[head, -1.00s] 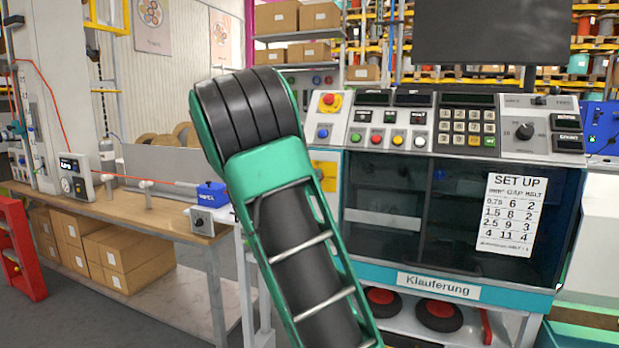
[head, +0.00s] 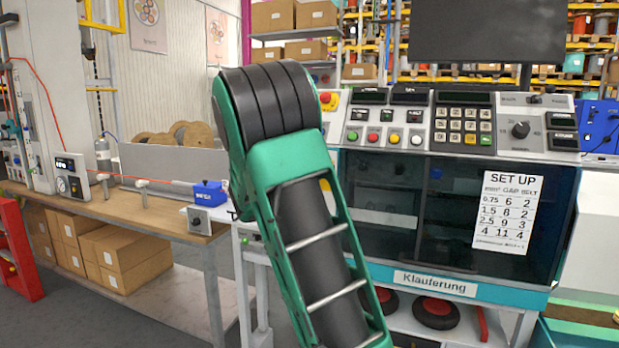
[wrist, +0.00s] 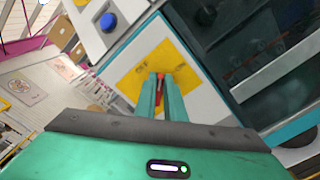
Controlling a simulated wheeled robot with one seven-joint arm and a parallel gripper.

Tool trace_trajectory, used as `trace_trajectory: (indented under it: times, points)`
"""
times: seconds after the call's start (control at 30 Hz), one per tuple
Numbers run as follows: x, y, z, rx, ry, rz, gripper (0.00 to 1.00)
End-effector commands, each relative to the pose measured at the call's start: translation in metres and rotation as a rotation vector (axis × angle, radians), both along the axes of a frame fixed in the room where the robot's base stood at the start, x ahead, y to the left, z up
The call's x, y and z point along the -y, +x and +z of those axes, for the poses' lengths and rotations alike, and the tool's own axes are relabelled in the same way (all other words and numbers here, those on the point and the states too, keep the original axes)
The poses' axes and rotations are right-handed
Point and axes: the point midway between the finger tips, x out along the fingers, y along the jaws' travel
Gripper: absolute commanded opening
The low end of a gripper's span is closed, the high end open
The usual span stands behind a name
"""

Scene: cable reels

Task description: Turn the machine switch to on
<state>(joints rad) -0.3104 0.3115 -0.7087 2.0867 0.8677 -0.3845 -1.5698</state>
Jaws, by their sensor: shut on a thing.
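The machine switch has a red handle (wrist: 160,89) on a yellow plate (wrist: 143,68), set in the machine's pale front panel. My gripper (wrist: 160,80) reaches this plate, and its two green fingers are shut on the red handle. The fingers hide much of the handle, so I cannot tell which way it is turned. Small dark lettering at the plate's upper left is too blurred to read. In the head view my green and black arm covers the switch and my fingers; only a sliver of the yellow plate (head: 325,185) shows beside it.
A blue button (wrist: 108,22) sits above the plate. The machine's control console (head: 460,122) and dark window (head: 420,205) lie right of my arm. A workbench (head: 145,212) with a blue device (head: 210,193) stands to the left, cardboard boxes (head: 130,262) beneath.

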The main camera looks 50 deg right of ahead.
Motion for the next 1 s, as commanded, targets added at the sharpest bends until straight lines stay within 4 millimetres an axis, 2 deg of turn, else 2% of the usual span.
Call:
trace_trajectory:
  times: [0.6, 1.0]
  points:
    - [-0.001, -0.002, -0.012, 0.494, 0.211, 0.006, 0.0]
    - [-0.001, -0.002, -0.017, 0.645, 0.276, 0.004, 0.0]
